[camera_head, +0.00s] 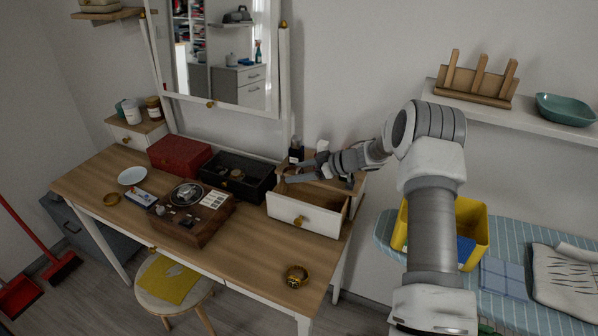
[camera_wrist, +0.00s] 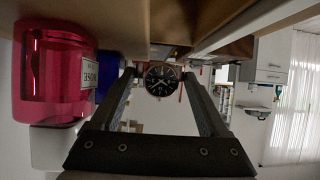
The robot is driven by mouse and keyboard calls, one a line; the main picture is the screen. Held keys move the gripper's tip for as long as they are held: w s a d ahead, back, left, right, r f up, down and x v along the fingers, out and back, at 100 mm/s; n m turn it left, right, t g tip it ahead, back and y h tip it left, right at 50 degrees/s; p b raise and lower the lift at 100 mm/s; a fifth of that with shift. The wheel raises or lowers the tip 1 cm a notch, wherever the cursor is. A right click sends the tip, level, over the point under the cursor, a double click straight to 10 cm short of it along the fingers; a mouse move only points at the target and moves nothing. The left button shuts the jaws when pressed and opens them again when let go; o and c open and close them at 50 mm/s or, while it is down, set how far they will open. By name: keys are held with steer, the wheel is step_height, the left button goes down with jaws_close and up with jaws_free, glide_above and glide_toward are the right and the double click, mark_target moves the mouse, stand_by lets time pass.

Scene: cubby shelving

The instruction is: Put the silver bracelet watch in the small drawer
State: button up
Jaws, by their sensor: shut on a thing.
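My gripper (camera_head: 296,172) reaches in from the right and is above the back of the open small drawer (camera_head: 303,216). In the wrist view my gripper (camera_wrist: 163,82) is shut on a watch (camera_wrist: 161,79) with a round black dial, held between the fingertips. Its band is mostly hidden, so I cannot make out its silver colour. In the head view the held watch is too small and dark to tell clearly.
A gold watch (camera_head: 297,276) lies on the desk (camera_head: 258,262) in front of the drawer. A black box (camera_head: 240,178), a red box (camera_head: 180,154) and a brown wooden case (camera_head: 196,222) stand to the left. Small bottles (camera_head: 297,151) stand behind my gripper. A mirror (camera_head: 220,50) rises behind.

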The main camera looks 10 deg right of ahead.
steer(key=shift+f, duration=0.45)
steer(key=o, duration=1.2)
steer(key=shift+r, duration=0.1)
